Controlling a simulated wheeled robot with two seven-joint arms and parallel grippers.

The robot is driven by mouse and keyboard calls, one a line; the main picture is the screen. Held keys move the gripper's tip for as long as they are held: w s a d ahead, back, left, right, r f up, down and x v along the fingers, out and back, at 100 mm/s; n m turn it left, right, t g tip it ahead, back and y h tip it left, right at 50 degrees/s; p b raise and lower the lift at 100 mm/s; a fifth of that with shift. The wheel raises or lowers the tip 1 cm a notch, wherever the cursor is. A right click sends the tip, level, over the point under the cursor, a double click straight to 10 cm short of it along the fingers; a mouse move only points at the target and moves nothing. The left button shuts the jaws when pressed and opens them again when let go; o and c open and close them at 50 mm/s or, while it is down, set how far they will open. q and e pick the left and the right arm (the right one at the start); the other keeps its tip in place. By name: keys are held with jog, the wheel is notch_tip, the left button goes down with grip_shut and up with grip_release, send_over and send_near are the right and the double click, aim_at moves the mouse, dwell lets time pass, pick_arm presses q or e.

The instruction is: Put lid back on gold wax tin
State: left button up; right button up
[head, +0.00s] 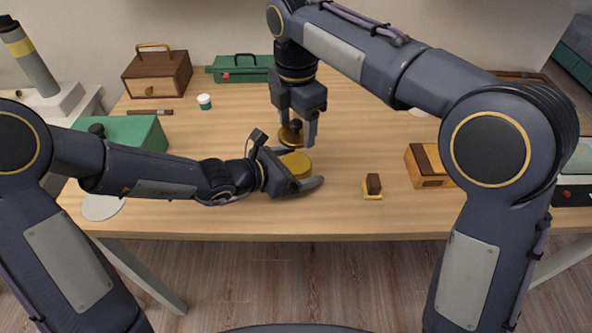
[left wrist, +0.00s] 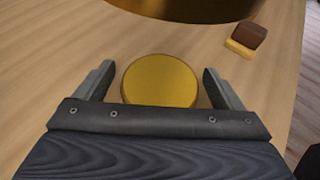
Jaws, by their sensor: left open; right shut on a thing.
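The gold wax tin (head: 297,164) is a low round gold tin on the table. It lies between the two fingers of my open left gripper (head: 303,167), with gaps on both sides in the left wrist view, where the tin (left wrist: 160,80) shows as a plain gold disc. My right gripper (head: 297,133) points down just behind the tin, shut on the round gold lid (head: 289,136). The lid's dark gold edge (left wrist: 190,10) fills the top of the left wrist view, above and apart from the tin. The right fingers partly hide the lid in the head view.
A small brown block on a yellow base (head: 373,187) stands to the right, with a wooden box (head: 425,167) beyond it. The front middle of the table is clear.

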pick_arm(q)
jog(key=shift+c, duration=0.2)
jog(key=c, duration=1.4)
jog(key=shift+c, duration=0.2)
pick_arm(e)
send_over(296, 163)
jog(key=shift+f, duration=2.45)
jog(key=shift+f, duration=0.9)
jog(key=shift+f, duration=0.45)
